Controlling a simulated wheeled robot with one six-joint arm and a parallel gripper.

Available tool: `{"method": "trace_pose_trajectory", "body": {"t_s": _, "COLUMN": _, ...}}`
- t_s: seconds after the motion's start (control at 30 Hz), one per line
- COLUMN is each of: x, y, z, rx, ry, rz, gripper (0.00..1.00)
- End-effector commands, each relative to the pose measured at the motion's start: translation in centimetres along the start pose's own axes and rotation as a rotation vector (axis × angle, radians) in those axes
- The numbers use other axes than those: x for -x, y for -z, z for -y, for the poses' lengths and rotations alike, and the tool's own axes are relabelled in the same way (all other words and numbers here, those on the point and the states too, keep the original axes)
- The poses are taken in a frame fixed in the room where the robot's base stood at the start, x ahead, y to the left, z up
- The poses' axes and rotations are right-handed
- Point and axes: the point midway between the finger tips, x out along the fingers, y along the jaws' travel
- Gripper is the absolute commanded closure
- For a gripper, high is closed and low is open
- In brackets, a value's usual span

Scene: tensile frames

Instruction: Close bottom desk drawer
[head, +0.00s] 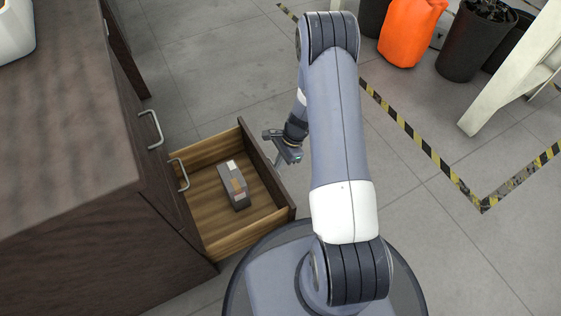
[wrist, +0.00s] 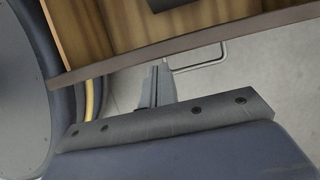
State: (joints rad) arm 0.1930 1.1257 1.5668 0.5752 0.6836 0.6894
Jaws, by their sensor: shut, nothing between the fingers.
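The bottom desk drawer (head: 235,236) is pulled out from the dark wood desk (head: 70,150) at the left in the head view. Its dark front panel (head: 268,170) faces right, toward my arm. In the wrist view the panel's top edge (wrist: 190,39) runs across the upper part, with its metal handle (wrist: 205,60) on the outer side. My gripper (head: 281,163) is shut and empty, pointing down just outside the front panel. Its fingers (wrist: 154,86) show close to the handle in the wrist view. I cannot tell whether they touch the panel.
A small grey and brown box (head: 233,185) lies inside the drawer. Handles (head: 152,130) of upper drawers stick out from the desk. The floor between is clear.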

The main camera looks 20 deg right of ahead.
Motion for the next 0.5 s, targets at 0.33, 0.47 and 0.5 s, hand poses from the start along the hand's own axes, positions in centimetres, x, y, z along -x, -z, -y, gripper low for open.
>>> {"method": "trace_pose_trajectory", "body": {"t_s": 0.33, "x": -0.9, "y": -2.5, "z": 0.4, "rx": 0.004, "ry": -0.002, "rz": 0.000, "gripper": 1.00}}
{"method": "trace_pose_trajectory", "body": {"t_s": 0.47, "x": -1.8, "y": -4.5, "z": 0.6, "rx": 0.005, "ry": -0.003, "rz": 0.001, "gripper": 1.00}}
{"method": "trace_pose_trajectory", "body": {"t_s": 0.5, "x": -2.1, "y": -5.3, "z": 0.7, "rx": 0.005, "ry": -0.003, "rz": 0.001, "gripper": 1.00}}
